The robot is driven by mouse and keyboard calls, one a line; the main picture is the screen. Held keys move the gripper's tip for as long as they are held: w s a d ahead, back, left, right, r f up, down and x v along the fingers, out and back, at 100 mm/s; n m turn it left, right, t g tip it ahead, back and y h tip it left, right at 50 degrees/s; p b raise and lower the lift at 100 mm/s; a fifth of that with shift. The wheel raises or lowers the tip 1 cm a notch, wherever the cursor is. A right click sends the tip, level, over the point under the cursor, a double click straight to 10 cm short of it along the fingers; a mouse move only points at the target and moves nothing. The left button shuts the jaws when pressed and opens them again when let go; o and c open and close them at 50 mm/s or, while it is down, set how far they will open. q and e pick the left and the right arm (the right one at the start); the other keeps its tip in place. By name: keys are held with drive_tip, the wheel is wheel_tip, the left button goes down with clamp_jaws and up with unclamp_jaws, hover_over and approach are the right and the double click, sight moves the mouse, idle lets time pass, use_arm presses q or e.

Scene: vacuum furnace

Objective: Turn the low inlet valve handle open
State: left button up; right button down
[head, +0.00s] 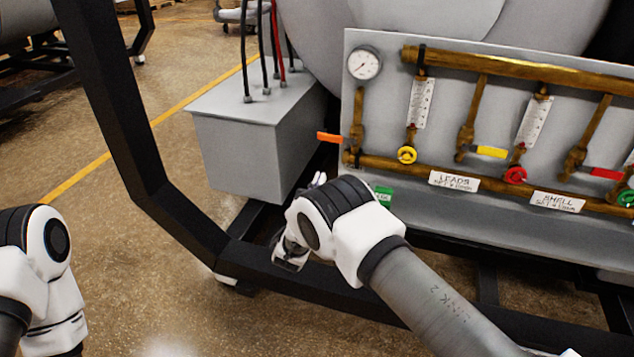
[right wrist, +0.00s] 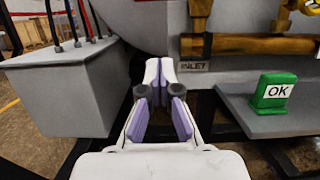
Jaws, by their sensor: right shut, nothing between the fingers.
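The low inlet valve has an orange lever handle (head: 330,137) that points left from the left end of the lower brass pipe (head: 400,170). In the right wrist view the INLET label (right wrist: 194,66) sits under that brass pipe (right wrist: 250,44); the orange handle is out of that picture. My right gripper (head: 319,180) is below and slightly left of the handle, apart from it and partly hidden by my own wrist. In the right wrist view its fingers (right wrist: 160,72) are shut and empty, left of the INLET label. My left gripper is out of view; only its arm shows.
A grey box (head: 250,130) with cables stands left of the valve panel. A black frame (head: 150,190) runs around it. A green OK block (right wrist: 274,92) sits on a ledge below the pipe. Yellow lever (head: 491,152), red lever (head: 606,173) and yellow knob (head: 407,155) are further right.

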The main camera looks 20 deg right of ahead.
sight(337, 139)
drive_tip(key=w+d+r+p, duration=0.1)
drive_tip(key=w+d+r, duration=0.2)
drive_tip(key=w+r, duration=0.2)
drive_tip(key=shift+d+r, duration=0.2)
drive_tip(key=shift+d, duration=0.05)
drive_tip(key=shift+w, duration=0.1)
